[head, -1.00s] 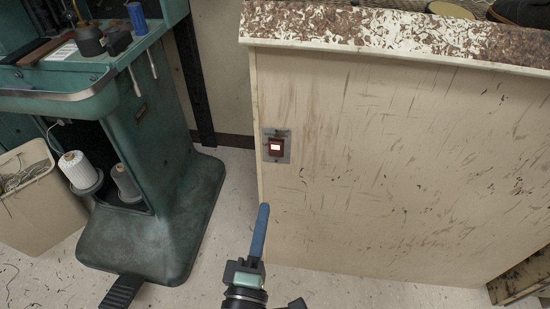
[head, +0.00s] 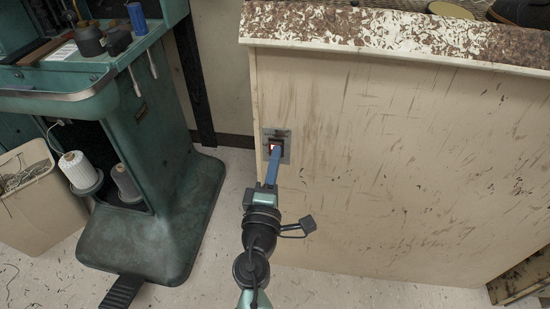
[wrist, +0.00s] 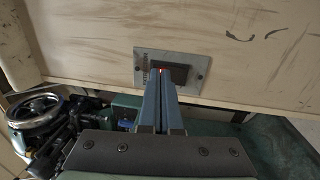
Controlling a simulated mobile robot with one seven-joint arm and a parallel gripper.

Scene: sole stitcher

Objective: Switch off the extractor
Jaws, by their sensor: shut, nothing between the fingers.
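The extractor switch is a rocker (head: 272,149) on a grey metal plate (head: 284,134), fixed to the upper left of a beige cabinet's front panel.
The beige cabinet (head: 400,160) has a worn, speckled top edge. A green stitching machine (head: 165,170) with thread cones (head: 76,168) stands to the left. A beige bin (head: 35,210) is at the far left. Floor shows between the machine and cabinet.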

